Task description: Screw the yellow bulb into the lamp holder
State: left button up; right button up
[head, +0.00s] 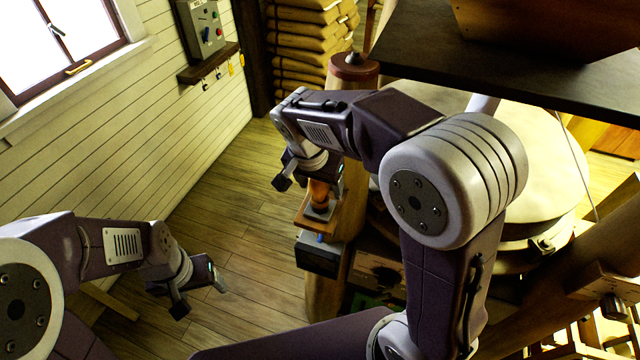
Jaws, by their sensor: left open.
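An orange-amber piece (319,191), which may be the yellow bulb, is upright at a small wooden bracket (326,217) on the post in the middle. A dark round seat, likely the lamp holder, is at its foot; I cannot tell whether the two are joined. My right gripper (311,180) points down just above and around this piece. One finger stands to its left; the other is partly hidden, so its grip is unclear. My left gripper (200,296) is open and empty over the floor at lower left, well apart from the bracket.
A dark box (318,256) sits below the bracket. The round millstone casing (545,170) and a dark overhead platform (480,70) fill the right side. Stacked sacks (305,45) stand at the back. A control box (203,28) hangs above a key shelf.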

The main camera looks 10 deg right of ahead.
jog(key=shift+a+r, duration=0.1)
jog(key=shift+r, duration=0.1)
jog(key=b+v, duration=0.2)
jog(key=v, duration=0.6)
jog(key=shift+s+r, duration=0.15)
jog(key=shift+r, duration=0.2)
